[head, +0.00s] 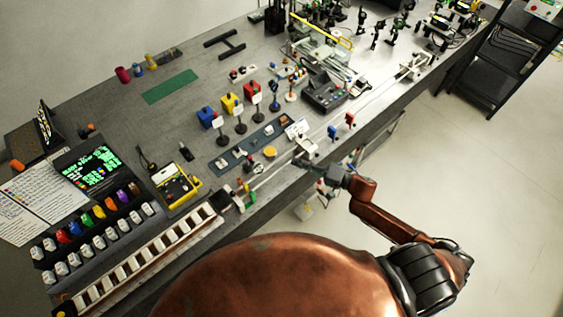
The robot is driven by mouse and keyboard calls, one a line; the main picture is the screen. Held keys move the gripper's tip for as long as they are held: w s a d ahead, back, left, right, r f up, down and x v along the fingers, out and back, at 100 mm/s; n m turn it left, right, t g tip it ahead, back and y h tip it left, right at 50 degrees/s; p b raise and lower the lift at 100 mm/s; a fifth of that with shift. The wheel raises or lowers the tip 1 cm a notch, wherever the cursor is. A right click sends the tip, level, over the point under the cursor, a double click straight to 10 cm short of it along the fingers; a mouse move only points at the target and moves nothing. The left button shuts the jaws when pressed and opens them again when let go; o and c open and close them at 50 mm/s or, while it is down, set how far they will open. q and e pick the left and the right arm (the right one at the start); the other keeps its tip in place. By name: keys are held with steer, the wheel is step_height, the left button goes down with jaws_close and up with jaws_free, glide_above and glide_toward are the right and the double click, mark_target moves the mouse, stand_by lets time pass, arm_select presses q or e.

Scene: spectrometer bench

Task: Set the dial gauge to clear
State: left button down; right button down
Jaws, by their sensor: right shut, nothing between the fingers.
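I cannot tell for sure which thing is the dial gauge, and no dial face can be read at this size. A yellow-framed meter (177,187) lies on the front left part of the bench. A dark boxy instrument (326,93) stands farther back to the right. My right gripper (316,166) is at the front edge of the bench, close to a pale carriage (306,146) on the rail. It is shut and empty. Whether it touches the carriage is not clear. My left gripper is not in view.
A long rail (375,95) runs along the bench's front edge. Blue, yellow and red blocks (229,103) and small stands fill the middle. A lit green-text display (91,171) and coloured switches are at left.

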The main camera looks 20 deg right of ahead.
mark_target(253, 164)
steer(key=w+a+f+p, duration=0.1)
steer(key=w+a, duration=0.4)
steer(key=a, duration=0.5)
steer(key=shift+f+p, duration=0.15)
steer(key=shift+p, duration=0.6)
